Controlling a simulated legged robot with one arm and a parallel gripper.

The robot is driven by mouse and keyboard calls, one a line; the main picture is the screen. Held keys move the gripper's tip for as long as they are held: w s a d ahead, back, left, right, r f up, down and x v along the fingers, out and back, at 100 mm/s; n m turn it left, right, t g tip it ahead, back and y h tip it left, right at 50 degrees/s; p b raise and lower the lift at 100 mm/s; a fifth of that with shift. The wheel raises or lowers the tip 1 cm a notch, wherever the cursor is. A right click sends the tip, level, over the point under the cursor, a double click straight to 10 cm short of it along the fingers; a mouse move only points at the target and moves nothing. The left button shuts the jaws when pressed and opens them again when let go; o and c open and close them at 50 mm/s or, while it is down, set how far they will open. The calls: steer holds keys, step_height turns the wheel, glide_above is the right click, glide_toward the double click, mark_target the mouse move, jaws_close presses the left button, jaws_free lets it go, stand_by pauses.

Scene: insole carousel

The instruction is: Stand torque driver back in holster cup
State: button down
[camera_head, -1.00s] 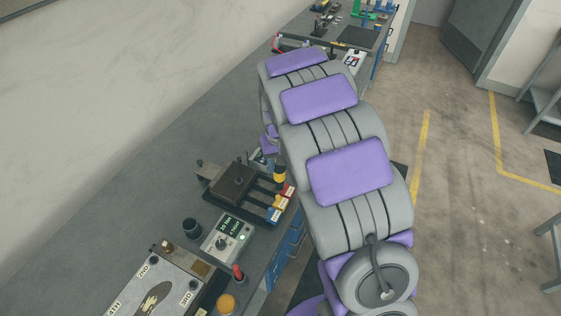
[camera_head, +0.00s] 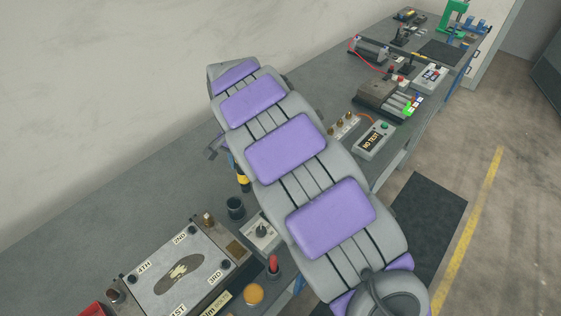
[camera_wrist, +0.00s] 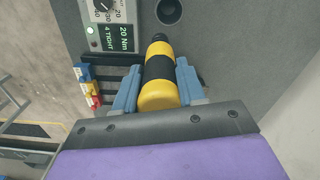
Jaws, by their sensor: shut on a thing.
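The torque driver (camera_wrist: 159,72), yellow with black bands, is held between the blue fingers of my gripper (camera_wrist: 158,80) in the wrist view. A small part of the driver (camera_head: 242,180) shows beside my arm in the head view. The holster cup (camera_head: 235,207) is a dark round cup on the bench, just in front of the driver in the head view. In the wrist view the cup (camera_wrist: 169,11) is at the top edge, beyond the driver's black end and apart from it in the picture. The driver's height above the bench is hard to tell.
A torque controller box (camera_wrist: 112,22) reading 20 Nm stands beside the cup. A plate fixture (camera_head: 180,270) with numbered corners, a red knob (camera_head: 273,265) and an orange button (camera_head: 253,294) are close by. Colored blocks (camera_wrist: 88,85) lie left of my gripper in the wrist view.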

steer(key=shift+m, duration=0.4)
steer(key=a, duration=0.1)
steer(key=s+a, duration=0.2)
steer(key=shift+a+r, duration=0.2)
steer(key=shift+r, duration=0.1)
steer(key=shift+a, duration=0.5)
steer(key=shift+p, duration=0.3)
step_height(320, 180, down, 5)
steer(key=shift+d+r, duration=0.15)
steer(key=shift+d, duration=0.15)
